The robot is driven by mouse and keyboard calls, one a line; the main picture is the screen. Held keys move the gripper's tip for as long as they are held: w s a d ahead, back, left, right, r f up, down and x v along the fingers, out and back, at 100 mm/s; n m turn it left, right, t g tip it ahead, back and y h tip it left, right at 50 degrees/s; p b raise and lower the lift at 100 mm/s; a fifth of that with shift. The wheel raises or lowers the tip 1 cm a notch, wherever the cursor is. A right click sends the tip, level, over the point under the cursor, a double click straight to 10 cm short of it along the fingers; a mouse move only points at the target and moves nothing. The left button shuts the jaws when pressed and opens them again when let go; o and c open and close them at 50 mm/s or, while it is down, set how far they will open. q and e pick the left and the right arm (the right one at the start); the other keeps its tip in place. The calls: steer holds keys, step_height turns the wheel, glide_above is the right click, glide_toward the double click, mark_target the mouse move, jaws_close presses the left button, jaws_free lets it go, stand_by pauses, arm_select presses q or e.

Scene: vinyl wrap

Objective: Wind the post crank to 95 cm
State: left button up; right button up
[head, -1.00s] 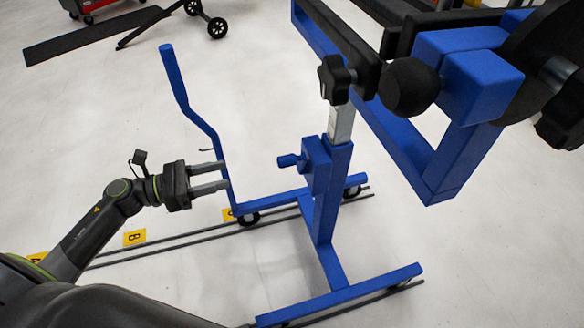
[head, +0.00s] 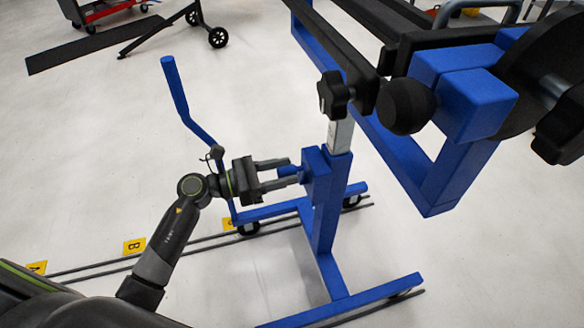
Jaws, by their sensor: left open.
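The blue stand's post (head: 326,215) rises from a wheeled base, with a grey inner tube (head: 338,136) showing above it. A blue crank box (head: 316,174) sits on the post's side, and its crank handle (head: 287,171) sticks out to the left. My left gripper (head: 291,172) is open, its two fingers pointing right at the handle, with the handle between or just behind them. I cannot tell whether they touch it. Any height scale on the tube is too small to read. My right gripper is not in view.
A bent blue push handle (head: 178,95) rises behind my left arm. A black knob (head: 335,93) and the blue upper frame (head: 400,150) overhang the post. Yellow floor markers (head: 134,246) lie along dark floor rails.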

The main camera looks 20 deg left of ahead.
arm_select(q)
steer(key=shift+x, duration=1.2)
steer(key=shift+c, duration=0.5)
jaws_close()
